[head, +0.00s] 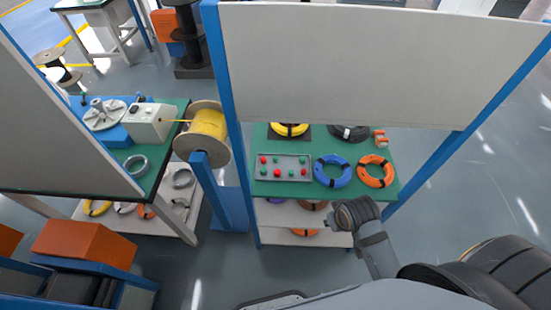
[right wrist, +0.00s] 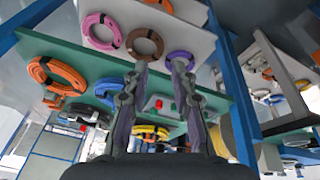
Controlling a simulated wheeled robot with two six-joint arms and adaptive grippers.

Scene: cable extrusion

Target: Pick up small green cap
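A grey tray (head: 282,167) with several small red and green caps lies on the green tabletop, left of the blue coil; a green cap (head: 291,172) shows in its lower row. The tray also shows in the right wrist view (right wrist: 153,102), partly hidden behind the fingers. My right gripper (right wrist: 158,64) is open, its two fingers apart with nothing held between them. In the head view my right arm reaches to the table's front right, short of the tray; its fingers are hard to make out there. My left gripper is not in view.
A blue coil (head: 332,171) and an orange coil (head: 375,171) lie right of the tray. A yellow coil (head: 289,130) and a black coil (head: 349,133) lie behind. A white panel (head: 370,65) on blue posts stands above the table. A lower shelf (head: 283,215) holds more coils.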

